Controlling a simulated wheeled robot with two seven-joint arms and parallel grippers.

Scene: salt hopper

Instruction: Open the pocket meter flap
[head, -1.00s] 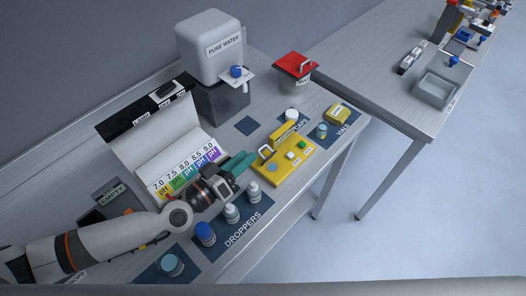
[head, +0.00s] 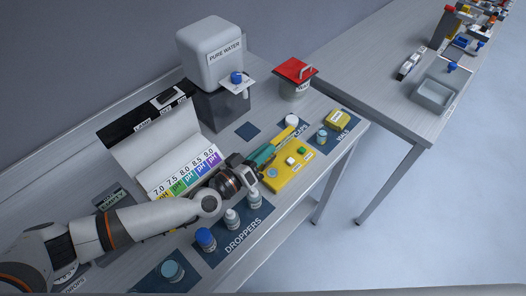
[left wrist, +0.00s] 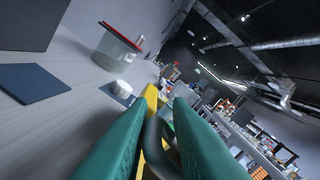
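The yellow pocket meter (head: 283,178) lies on the bench, with a green button (head: 290,161) and small labels on top. A raised yellow part, seemingly its flap (head: 285,136), shows beyond my fingers; yellow also shows ahead in the left wrist view (left wrist: 152,96). My left gripper (head: 269,151) has teal fingers and sits low over the meter's far left side. In the left wrist view the fingers (left wrist: 161,108) stand apart on either side of a grey loop (left wrist: 154,135). I cannot tell whether they touch it. My right gripper is not in view.
Several dropper bottles (head: 232,219) stand on a blue mat in front of my left arm. A pH colour chart (head: 186,172) is behind it. The water dispenser (head: 211,55), red-lidded bin (head: 295,78), white cap (head: 291,121) and vial (head: 322,137) stand farther back.

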